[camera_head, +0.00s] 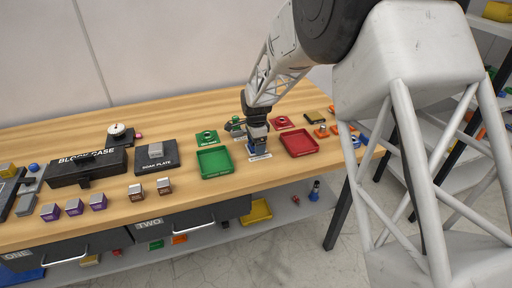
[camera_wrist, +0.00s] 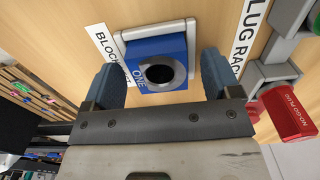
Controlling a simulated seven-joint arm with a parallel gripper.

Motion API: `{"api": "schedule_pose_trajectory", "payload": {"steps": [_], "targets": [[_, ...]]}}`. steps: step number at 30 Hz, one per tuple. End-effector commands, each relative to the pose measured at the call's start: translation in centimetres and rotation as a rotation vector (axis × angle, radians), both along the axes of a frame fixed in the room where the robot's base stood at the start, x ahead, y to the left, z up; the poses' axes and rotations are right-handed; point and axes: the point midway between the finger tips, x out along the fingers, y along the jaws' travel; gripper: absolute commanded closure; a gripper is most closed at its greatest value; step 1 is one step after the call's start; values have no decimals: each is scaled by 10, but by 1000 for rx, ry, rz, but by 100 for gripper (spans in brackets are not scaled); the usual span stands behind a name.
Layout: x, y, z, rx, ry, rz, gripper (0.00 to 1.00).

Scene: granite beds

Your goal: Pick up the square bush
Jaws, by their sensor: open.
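No label names the square bush. A blue square block marked ONE, with a round dark bore (camera_wrist: 145,55), sits in a white-grey frame (camera_wrist: 118,42) beside a label that seems to read BLOCK NEST; it may be the bush. My gripper (camera_wrist: 162,72) is open, with one blue-grey finger on each side of this block and a narrow gap visible at each side. In the head view my gripper (camera_head: 257,136) is low over the bench, behind a white label, and largely hides the block. Purple blocks (camera_head: 74,207) and brown blocks (camera_head: 164,186) stand at the bench front.
A plug rack (camera_wrist: 270,72) with a red NO-GO plug (camera_wrist: 288,112) is close on the right in the wrist view. A green tray (camera_head: 215,177) and a red tray (camera_head: 299,156) flank my gripper.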

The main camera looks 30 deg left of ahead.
Motion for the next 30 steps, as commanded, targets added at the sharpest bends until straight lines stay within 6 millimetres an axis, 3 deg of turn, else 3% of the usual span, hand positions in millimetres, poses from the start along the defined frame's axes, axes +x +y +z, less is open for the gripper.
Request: {"api": "schedule_pose_trajectory", "payload": {"steps": [2,15,30], "targets": [[0,0,0,0,0,0,17],[0,0,0,0,0,0,83],[0,0,9,1,-1,0,85]]}}
